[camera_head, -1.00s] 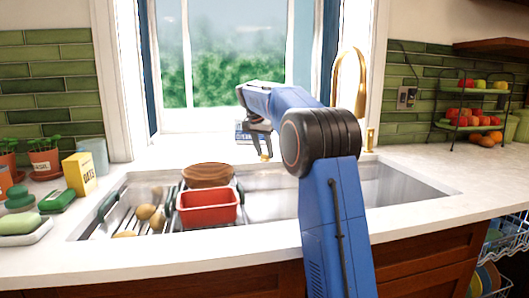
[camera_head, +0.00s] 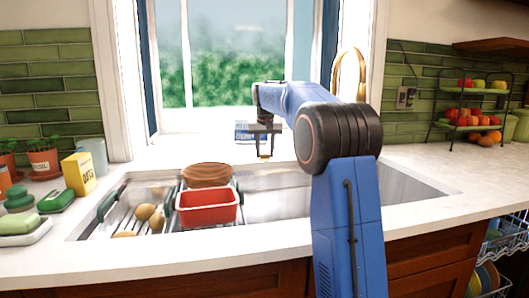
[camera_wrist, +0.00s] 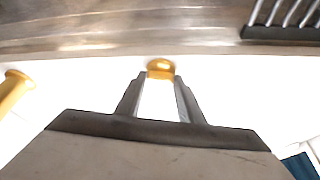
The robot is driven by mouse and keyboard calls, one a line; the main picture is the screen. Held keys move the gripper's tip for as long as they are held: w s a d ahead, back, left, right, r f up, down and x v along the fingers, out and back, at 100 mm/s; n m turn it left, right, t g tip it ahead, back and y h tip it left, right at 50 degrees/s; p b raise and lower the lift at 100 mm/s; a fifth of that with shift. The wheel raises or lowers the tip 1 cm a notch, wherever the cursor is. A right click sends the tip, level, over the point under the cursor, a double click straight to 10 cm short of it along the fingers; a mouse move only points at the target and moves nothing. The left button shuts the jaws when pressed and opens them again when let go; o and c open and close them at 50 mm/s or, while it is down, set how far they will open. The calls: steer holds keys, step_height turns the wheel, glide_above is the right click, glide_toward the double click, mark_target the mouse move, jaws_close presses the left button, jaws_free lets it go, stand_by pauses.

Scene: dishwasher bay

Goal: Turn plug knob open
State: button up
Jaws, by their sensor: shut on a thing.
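The plug knob (camera_head: 265,156) is a small gold knob on the white counter behind the sink. In the wrist view the gold knob (camera_wrist: 160,66) sits between the two fingertips. My gripper (camera_head: 265,150) points down at it and is shut on it; the fingertips also show in the wrist view (camera_wrist: 161,77). The fingers hide part of the knob. I cannot tell how far the knob is turned.
The steel sink (camera_head: 405,190) lies in front of the knob. A rack with a red tub (camera_head: 208,208), a brown bowl (camera_head: 207,174) and potatoes fills its left side. The gold faucet (camera_head: 361,70) stands to the right. A blue-white item (camera_head: 243,132) is behind my gripper.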

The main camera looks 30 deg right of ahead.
steer(key=shift+d+n+y, duration=0.1)
steer(key=shift+n+y, duration=0.3)
steer(key=shift+n, duration=0.7)
steer(key=o, duration=1.1)
steer(key=shift+c, duration=0.2)
steer(key=v, duration=1.7)
steer(key=shift+s, duration=0.35)
